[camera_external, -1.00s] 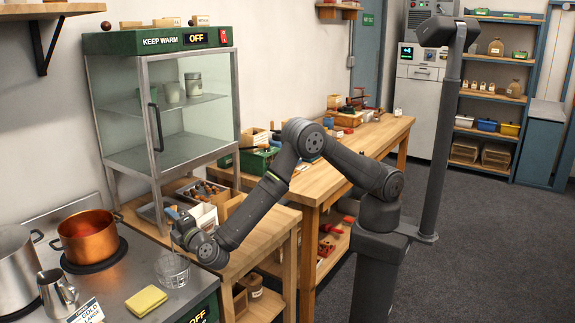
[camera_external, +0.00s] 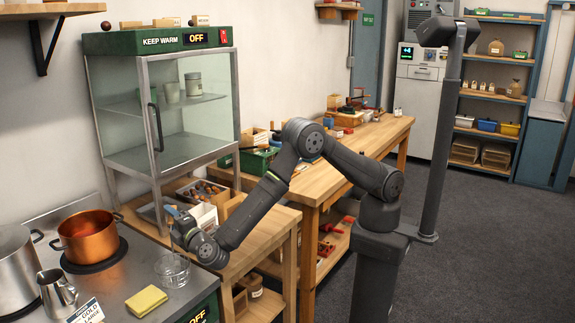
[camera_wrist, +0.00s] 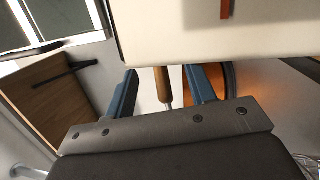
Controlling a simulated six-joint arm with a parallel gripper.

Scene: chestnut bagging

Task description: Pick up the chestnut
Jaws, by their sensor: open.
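My gripper (camera_external: 172,212) is over the right end of the steel counter, below the warming cabinet. In the wrist view my gripper (camera_wrist: 160,88) has its two blue fingers apart. A brown wooden handle with a metal shank (camera_wrist: 162,86) shows between them, with gaps on both sides. No single chestnut is clear in the wrist view. In the external view small brown pieces, possibly chestnuts (camera_external: 208,187), lie in a tray behind my gripper; they are too small to be sure.
A copper pot (camera_external: 88,240) and steel pitcher (camera_external: 57,294) are farther left. A pale box (camera_wrist: 215,32) fills the upper wrist view.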

